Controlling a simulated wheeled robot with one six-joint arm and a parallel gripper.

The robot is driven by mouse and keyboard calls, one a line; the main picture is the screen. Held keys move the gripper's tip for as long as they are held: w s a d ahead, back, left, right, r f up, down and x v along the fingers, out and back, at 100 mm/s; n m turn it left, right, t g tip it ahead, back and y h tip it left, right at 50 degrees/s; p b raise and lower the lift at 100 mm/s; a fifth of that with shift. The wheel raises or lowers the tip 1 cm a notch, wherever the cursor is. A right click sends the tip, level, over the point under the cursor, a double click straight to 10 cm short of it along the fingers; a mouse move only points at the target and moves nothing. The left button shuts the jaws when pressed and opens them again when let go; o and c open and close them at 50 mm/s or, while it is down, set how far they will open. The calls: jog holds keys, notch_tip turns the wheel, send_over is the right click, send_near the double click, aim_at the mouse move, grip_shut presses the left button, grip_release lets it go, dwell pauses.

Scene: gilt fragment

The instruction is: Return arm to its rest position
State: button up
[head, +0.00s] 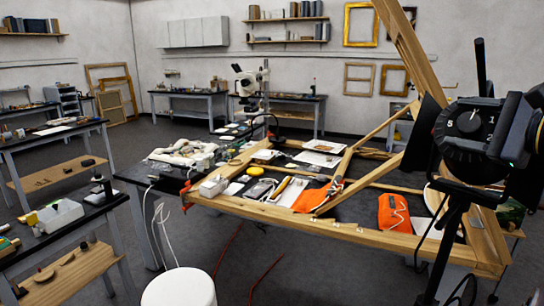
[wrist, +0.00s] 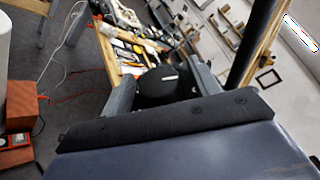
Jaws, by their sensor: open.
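My gripper (wrist: 162,75) shows in the wrist view with its two grey fingers spread apart. A black round object with a pale mark shows between or just beyond the fingers; I cannot tell whether they touch it. No task object is clearly in the jaws. In the head view I cannot make out the gripper. The rest position is not marked in either view.
A black lamp-like device with a numbered dial (head: 470,122) stands close at the right on a black stand. A wooden frame (head: 330,230) lies on the cluttered central table, with a beam rising right. A side bench (head: 70,235) stands left. Dark floor (head: 130,155) shows between benches.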

jog(key=shift+s+f+m+t+h+b, duration=0.1)
jog(key=shift+f+m+t+h+b, duration=0.4)
jog(key=shift+b, duration=0.75)
